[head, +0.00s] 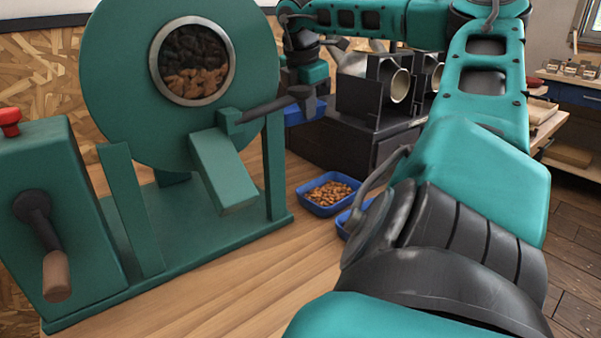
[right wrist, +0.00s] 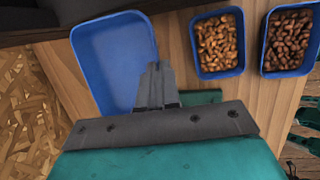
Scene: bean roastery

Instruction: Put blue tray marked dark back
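An empty blue tray (right wrist: 112,60) fills the upper left of the right wrist view. It also shows in the head view (head: 306,113), partly hidden behind the roaster. My right gripper (right wrist: 157,75) is at the tray's right rim, its fingers close together and apparently shut on that rim. In the head view the gripper (head: 306,96) is behind the roaster's right side. The tray looks larger than the other trays in the wrist view; I cannot tell whether it is off the surface. No "dark" marking is readable. My left gripper is out of view.
A blue tray of light brown beans (right wrist: 218,72) and one of darker beans (right wrist: 284,74) stand side by side on the wooden table. The green roaster (head: 110,90), with beans behind its round window, stands at left. Black equipment (head: 360,98) stands behind.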

